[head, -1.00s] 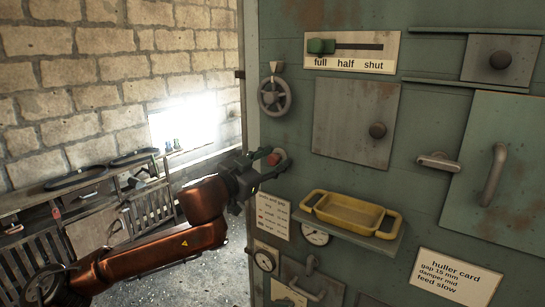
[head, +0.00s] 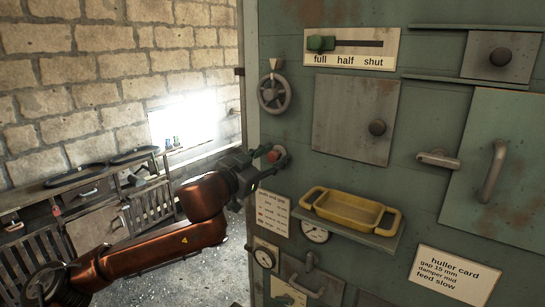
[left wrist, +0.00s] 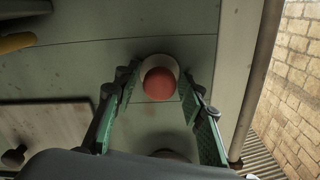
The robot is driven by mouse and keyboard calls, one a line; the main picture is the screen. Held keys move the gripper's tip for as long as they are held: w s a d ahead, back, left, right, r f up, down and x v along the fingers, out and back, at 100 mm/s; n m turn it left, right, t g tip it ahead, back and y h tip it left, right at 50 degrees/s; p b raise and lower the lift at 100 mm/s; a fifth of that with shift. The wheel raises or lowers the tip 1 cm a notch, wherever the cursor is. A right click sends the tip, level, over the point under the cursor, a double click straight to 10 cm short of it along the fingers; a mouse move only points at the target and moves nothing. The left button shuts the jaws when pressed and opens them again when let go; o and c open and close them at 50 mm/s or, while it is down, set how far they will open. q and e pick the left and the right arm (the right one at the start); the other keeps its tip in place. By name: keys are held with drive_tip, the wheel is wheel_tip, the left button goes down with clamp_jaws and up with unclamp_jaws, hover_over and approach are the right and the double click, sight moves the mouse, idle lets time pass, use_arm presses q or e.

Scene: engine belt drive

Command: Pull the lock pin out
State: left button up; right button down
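My right gripper is not in view.
A handwheel (head: 274,94) sits above the knob. A yellow tray (head: 348,211) on a shelf (head: 372,238) juts out at the lower right. Gauges (head: 264,258) and a small card (head: 272,213) are below. A bench (head: 84,182) stands by the brick wall.

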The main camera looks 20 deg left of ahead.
use_arm(q)
drive_tip(key=shift+o, duration=0.3)
drive_tip(key=shift+s, duration=0.1)
drive_tip(key=shift+s+a, duration=0.15)
drive_tip(key=shift+s, duration=0.1)
drive_tip(key=v, duration=1.1)
drive_tip(key=shift+s, duration=0.2)
drive_tip(key=shift+w, duration=0.1)
